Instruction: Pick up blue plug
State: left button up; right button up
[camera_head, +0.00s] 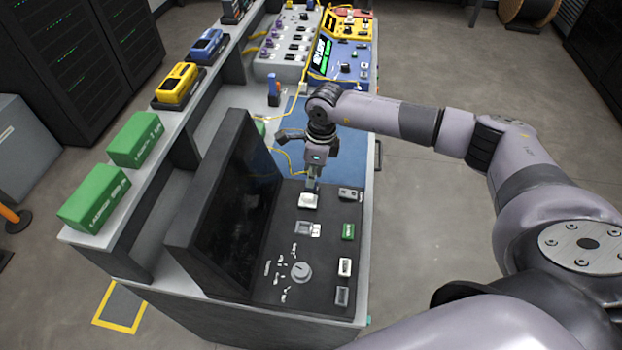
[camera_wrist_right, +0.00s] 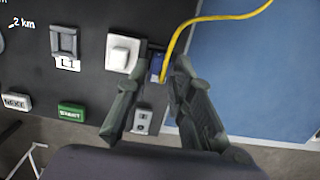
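The blue plug (camera_wrist_right: 156,67) with a yellow cable shows in the right wrist view, at the edge of the black panel beside a white square button (camera_wrist_right: 122,53). My right gripper (camera_wrist_right: 162,62) has its two fingers apart, one on each side of the plug. A narrow gap shows between the plug and the right-hand finger; contact on the left side cannot be told. In the head view my right gripper (camera_head: 312,184) points down over the black console (camera_head: 325,255), just behind the white button, and largely hides the plug. My left gripper is not in view.
A dark upright screen (camera_head: 235,195) stands left of the gripper. A blue mat (camera_head: 352,160) lies behind the console. Grey (camera_head: 288,45), blue and yellow devices stand at the far end. Green boxes (camera_head: 135,138) sit on the shelf at left.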

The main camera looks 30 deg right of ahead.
jog(key=shift+w+a+f, duration=0.1)
jog(key=shift+a+f, duration=0.05)
jog(key=shift+f, duration=1)
grip_shut()
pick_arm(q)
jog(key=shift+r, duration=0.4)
pick_arm(e)
jog(key=shift+r, duration=0.1)
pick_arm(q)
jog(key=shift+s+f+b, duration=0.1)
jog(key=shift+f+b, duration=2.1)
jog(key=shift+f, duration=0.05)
pick_arm(e)
notch_tip(320, 180, up, 20)
